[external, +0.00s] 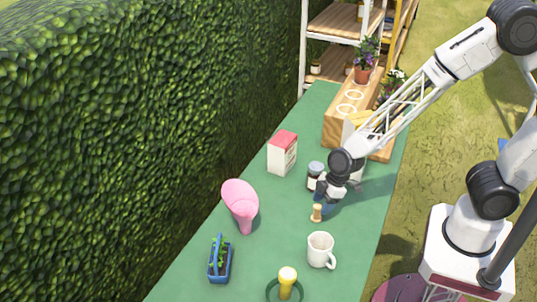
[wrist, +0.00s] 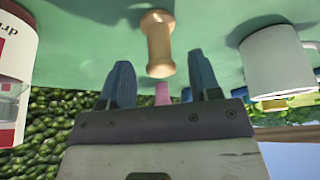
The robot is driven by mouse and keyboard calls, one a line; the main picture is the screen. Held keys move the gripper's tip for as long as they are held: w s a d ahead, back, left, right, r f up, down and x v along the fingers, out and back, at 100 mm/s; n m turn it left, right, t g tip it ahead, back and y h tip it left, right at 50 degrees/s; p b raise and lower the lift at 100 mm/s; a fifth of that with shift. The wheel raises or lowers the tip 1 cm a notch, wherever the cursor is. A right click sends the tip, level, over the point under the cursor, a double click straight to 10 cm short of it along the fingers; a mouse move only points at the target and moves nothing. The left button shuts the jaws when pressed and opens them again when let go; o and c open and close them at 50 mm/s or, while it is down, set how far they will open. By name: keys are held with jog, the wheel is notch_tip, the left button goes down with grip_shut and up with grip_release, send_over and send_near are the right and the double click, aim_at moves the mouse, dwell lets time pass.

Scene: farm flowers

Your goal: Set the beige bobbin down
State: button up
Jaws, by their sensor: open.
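The beige bobbin (external: 317,213) stands upright on the green table (external: 262,200), just in front of my gripper (external: 326,198). In the wrist view, where the scene appears upside down, the bobbin (wrist: 158,42) rests with one end on the green surface. My gripper's two blue-grey fingers (wrist: 160,80) are spread apart, one on each side of the bobbin's free end in the picture. A gap shows between each finger and the bobbin, and nothing is held.
A white mug (external: 319,248) stands nearer the camera. A blue basket (external: 219,262) and yellow-topped object (external: 287,278) are at the front. A wooden planter (external: 349,112) is behind.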

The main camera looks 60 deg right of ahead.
aim_at(320, 205)
jog(key=shift+x, duration=2.15)
jog(key=shift+c, duration=0.2)
jog(key=c, duration=0.9)
jog(key=shift+c, duration=0.2)
jog(key=shift+r, duration=0.2)
jog(key=shift+r, duration=1.55)
jog(key=shift+s+r, duration=0.15)
jog(key=shift+s+d+r, duration=0.2)
jog(key=shift+s+d, duration=0.6)
jog(key=shift+s, duration=1.7)
jog(key=shift+s+d+r, duration=0.2)
jog(key=shift+s+d, duration=0.6)
jog(key=shift+s, duration=1.65)
jog(key=shift+s+d+r, duration=0.25)
jog(key=shift+s+d, duration=0.6)
jog(key=shift+s, duration=1.65)
